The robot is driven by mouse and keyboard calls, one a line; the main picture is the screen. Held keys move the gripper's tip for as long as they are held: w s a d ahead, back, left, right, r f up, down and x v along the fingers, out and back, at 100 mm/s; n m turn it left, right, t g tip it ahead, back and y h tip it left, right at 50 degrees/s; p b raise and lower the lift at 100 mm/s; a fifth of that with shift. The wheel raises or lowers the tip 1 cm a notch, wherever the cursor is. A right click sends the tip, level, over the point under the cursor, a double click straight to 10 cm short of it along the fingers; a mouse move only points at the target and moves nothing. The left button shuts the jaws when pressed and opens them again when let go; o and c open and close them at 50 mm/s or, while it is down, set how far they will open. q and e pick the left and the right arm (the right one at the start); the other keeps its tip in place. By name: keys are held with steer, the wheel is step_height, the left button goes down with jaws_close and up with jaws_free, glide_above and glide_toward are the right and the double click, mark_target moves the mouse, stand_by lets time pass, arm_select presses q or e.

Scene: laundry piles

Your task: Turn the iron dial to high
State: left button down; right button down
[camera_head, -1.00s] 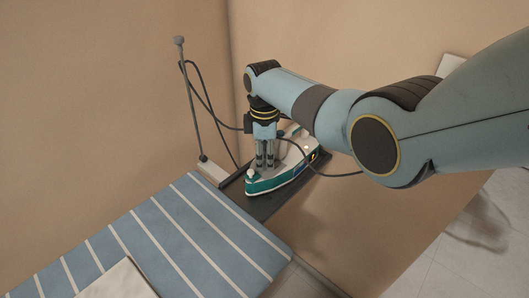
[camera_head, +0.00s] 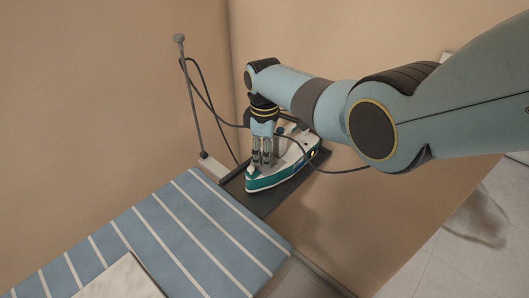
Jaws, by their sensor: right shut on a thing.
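The iron (camera_head: 285,168) is white and teal and rests on a dark tray (camera_head: 263,200) at the end of the ironing board. My right gripper (camera_head: 263,164) points down at the top of the iron, near its front. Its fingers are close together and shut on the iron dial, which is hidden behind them. The dial's setting cannot be read. My left gripper is out of view.
The blue striped ironing board (camera_head: 165,245) fills the lower left, with a pale cloth (camera_head: 120,282) on it. A thin grey pole (camera_head: 191,100) with a dark cord stands left of the iron. Walls close in behind.

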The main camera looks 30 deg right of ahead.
steer(key=c, duration=1)
jaws_free()
steer(key=shift+c, duration=0.2)
steer(key=shift+r, duration=0.1)
step_height(320, 180, up, 12)
